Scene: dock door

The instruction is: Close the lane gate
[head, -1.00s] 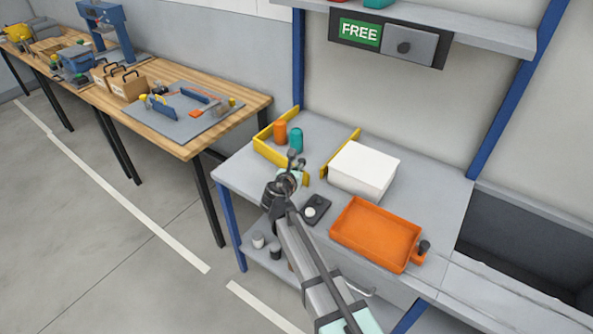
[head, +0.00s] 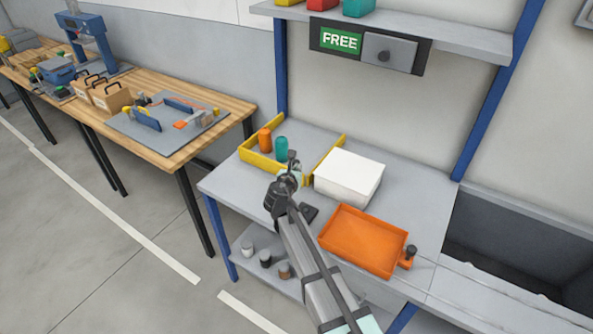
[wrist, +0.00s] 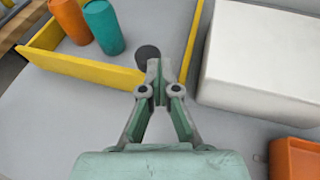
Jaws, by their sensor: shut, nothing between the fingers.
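The yellow-walled lane (head: 262,163) stands on the grey bench, with an orange cylinder (head: 265,140) and a teal cylinder (head: 281,147) inside. Its near yellow bar (wrist: 85,69) and right yellow wall (wrist: 192,40) show in the wrist view. A dark round knob (wrist: 148,54) lies just beyond my fingertips, and I cannot tell what it is fixed to. My gripper (wrist: 160,75) is shut and empty at the lane's near right corner. It hides where the bar and the right wall come together, so I cannot tell whether they touch. It also shows in the head view (head: 289,177).
A white box (head: 348,177) stands close to the right of the lane. An orange tray (head: 362,240) lies nearer, and a dark small box (head: 309,212) is partly behind my arm. A "FREE" sign (head: 341,40) hangs above. A wooden table (head: 165,145) stands left.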

